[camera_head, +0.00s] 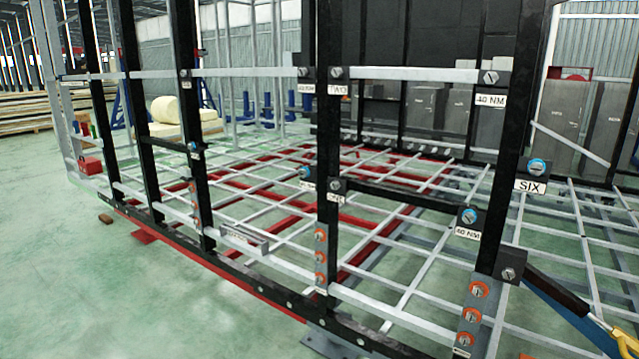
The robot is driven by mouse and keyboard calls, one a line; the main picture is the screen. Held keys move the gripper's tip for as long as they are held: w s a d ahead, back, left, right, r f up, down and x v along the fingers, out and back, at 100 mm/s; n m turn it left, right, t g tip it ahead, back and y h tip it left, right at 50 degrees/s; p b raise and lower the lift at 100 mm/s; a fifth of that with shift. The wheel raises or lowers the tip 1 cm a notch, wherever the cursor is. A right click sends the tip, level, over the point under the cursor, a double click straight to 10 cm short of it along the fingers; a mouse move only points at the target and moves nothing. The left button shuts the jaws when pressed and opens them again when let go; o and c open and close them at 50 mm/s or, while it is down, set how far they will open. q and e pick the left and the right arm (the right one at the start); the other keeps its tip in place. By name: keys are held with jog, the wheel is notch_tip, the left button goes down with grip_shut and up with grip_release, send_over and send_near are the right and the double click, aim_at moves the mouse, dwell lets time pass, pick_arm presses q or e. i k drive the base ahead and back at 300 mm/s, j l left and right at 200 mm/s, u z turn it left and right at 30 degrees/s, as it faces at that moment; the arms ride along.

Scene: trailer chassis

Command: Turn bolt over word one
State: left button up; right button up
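Bolts with word labels sit on the black posts of the trailer frame. A grey bolt (335,185) on the middle post has a small label (336,199) under it, too small to read surely. Higher on that post, another grey bolt (337,73) sits over a label that seems to read TWO (338,89). I cannot make out the word ONE clearly on any label. Neither of my grippers is in view.
White crossbars (415,74) and a low black rail (255,285) span the front. A blue and yellow object (626,341) is cut off at lower right. Green floor (130,310) is open at lower left.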

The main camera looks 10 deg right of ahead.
aim_at(334, 185)
jog(key=i+j, duration=0.1)
jog(key=i, duration=0.3)
jog(key=i+j+z, duration=0.1)
jog(key=i, duration=0.25)
jog(key=i+j, duration=0.15)
jog(key=i, duration=0.25)
